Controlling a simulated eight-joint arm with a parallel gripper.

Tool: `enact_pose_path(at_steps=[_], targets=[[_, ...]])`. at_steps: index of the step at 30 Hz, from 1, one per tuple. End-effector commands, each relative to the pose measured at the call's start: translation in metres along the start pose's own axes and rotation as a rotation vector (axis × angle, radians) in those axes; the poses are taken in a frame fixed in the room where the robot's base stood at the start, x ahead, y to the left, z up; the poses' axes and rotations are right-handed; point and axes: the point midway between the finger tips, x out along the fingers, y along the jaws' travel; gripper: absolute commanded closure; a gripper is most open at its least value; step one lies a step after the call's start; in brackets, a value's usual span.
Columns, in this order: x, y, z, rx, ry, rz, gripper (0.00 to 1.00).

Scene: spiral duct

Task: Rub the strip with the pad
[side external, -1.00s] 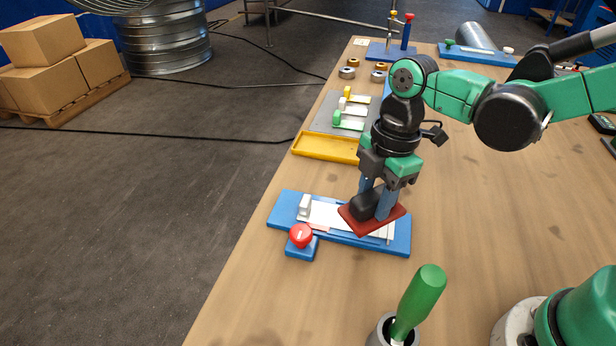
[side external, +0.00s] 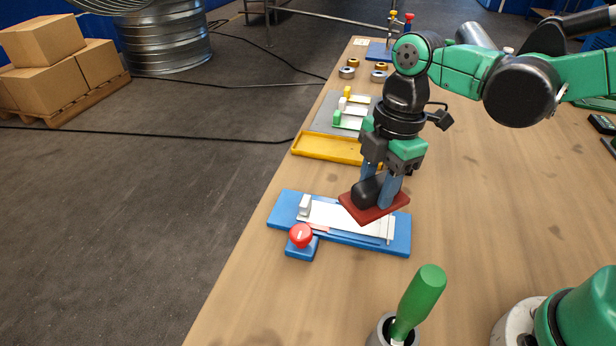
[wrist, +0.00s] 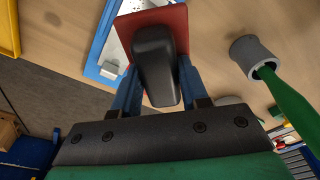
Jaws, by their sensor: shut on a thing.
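My gripper (side external: 379,190) is shut on the black handle (side external: 366,192) of a pad with a flat dark red base (side external: 362,212). In the wrist view the black handle (wrist: 154,62) sits between the blue fingers, with the red base (wrist: 182,20) beyond it. The white strip (side external: 335,216) lies on a blue board (side external: 284,205), with a small white block (side external: 305,205) at its left end. The pad is slightly tilted and appears held above the right part of the strip, which it partly hides.
A red knob on a blue base (side external: 301,237) stands at the board's front left. A green-handled tool (side external: 419,296) stands in a grey cup (side external: 379,334) nearer the camera. A yellow tray (side external: 318,147) lies behind the board.

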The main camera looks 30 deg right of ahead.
Motion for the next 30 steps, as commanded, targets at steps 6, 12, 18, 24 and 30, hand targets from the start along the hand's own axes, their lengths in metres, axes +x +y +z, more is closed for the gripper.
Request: enact_pose_path(at_steps=[6,12,18,24,30], targets=[[0.01,0.001,0.001,0.0,0.0,0.0,1.0],[0.028,0.0,0.003,0.0,0.0,0.0,1.0],[0.045,0.0,0.005,0.0,0.0,0.0,1.0],[0.064,0.001,0.007,0.0,0.0,0.0,1.0],[0.07,0.006,0.014,0.004,0.0,0.001,1.0]])
